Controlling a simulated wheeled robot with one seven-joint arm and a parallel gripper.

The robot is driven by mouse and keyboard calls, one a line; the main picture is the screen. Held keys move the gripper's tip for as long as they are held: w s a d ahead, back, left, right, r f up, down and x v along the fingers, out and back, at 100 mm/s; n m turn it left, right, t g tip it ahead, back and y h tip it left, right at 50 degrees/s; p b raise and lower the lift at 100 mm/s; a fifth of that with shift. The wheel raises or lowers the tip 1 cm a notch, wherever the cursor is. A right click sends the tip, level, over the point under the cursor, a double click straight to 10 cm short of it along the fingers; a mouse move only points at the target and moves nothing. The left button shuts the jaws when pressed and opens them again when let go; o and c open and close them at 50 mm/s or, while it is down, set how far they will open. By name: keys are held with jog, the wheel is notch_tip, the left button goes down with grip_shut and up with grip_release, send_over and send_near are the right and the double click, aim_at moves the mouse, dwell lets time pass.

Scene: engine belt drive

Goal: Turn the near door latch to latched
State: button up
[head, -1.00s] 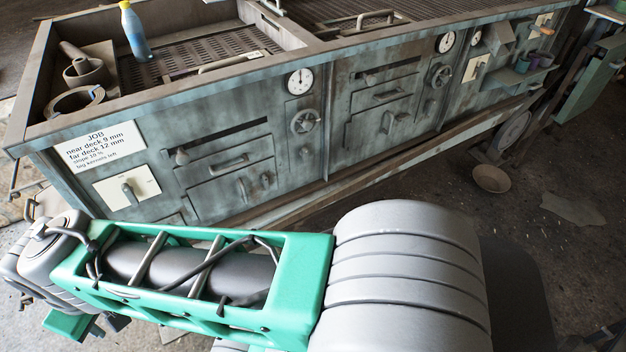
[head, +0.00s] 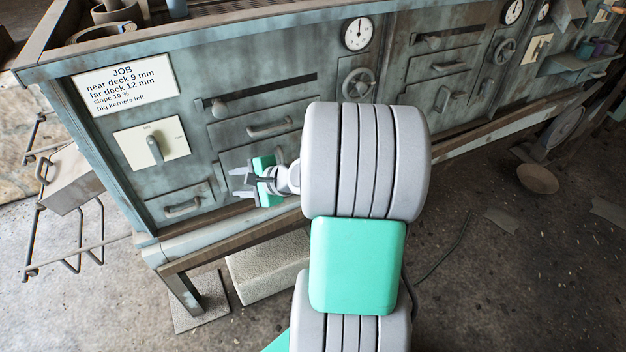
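My gripper (head: 236,184) is in front of the lower left part of the near machine front, pointing left. Its two grey fingers stand apart with nothing seen between them. The near lower door (head: 232,160) sits behind it, under a drawer with a bar handle (head: 268,128). My gripper and arm cover much of this door, and I cannot make out its latch or how it is turned. I cannot tell whether the gripper touches the door.
A white plate with a grey lever (head: 154,150) is left of the gripper, above a small drawer (head: 180,204). A pale block (head: 268,268) lies below.

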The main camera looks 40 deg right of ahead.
jog(key=s+d+f+m+t+h+b, duration=0.3)
jog(key=d+m+h, duration=0.1)
jog(key=d+m, duration=0.65)
jog(key=s+d+f+m+t+h+b, duration=0.3)
jog(key=d+m+h, duration=0.2)
jog(key=d+m, duration=0.55)
jog(key=w+d+n, duration=0.1)
jog(key=w+d, duration=0.2)
jog(key=w, duration=0.4)
jog(key=shift+r+n, duration=0.2)
jog(key=shift+n, duration=0.1)
jog(key=shift+w+d, duration=0.1)
grip_shut()
jog(key=shift+d, duration=0.1)
